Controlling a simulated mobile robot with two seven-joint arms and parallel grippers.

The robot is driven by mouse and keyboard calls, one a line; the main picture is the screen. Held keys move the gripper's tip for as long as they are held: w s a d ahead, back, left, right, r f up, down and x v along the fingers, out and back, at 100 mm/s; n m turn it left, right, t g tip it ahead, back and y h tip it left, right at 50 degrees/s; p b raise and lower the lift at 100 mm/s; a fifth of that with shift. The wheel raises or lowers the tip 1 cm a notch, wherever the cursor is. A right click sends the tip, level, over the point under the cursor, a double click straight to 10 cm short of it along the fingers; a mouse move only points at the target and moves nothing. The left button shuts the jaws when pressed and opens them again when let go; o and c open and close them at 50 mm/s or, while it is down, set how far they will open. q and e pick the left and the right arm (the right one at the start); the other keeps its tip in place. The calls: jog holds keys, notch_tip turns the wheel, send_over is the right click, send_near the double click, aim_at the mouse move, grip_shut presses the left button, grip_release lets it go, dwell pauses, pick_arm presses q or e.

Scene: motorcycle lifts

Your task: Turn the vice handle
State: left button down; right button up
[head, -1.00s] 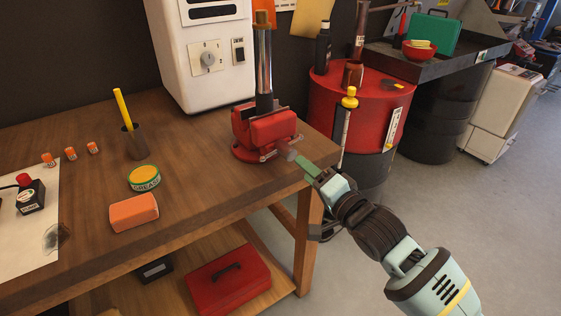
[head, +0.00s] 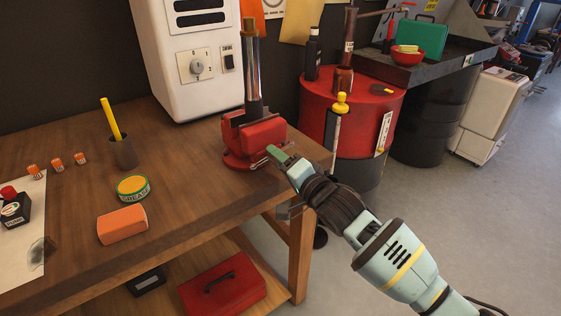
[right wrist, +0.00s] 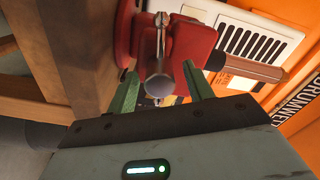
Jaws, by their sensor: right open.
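The red vice (head: 262,132) is fixed near the right edge of the wooden workbench and holds an upright metal tube (head: 252,75). Its thin silver handle (head: 260,162) shows low at its front; in the right wrist view the handle (right wrist: 160,35) crosses behind the round grey screw end (right wrist: 160,88). My right gripper (head: 281,153) is at the front of the vice, partly covering the screw. In the right wrist view its green fingers (right wrist: 157,86) are apart, one on each side of the screw end, and not closed on it. My left gripper is out of view.
On the workbench (head: 180,180) are a grease tin (head: 133,188), an orange block (head: 122,224) and a cup with a yellow stick (head: 122,152). A white machine (head: 195,60) stands behind the vice. A red drum (head: 350,110) stands to the right. Open floor lies at the right.

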jog(key=shift+w, duration=0.1)
jog(key=shift+c, duration=0.2)
jog(key=c, duration=0.9)
jog(key=shift+c, duration=0.2)
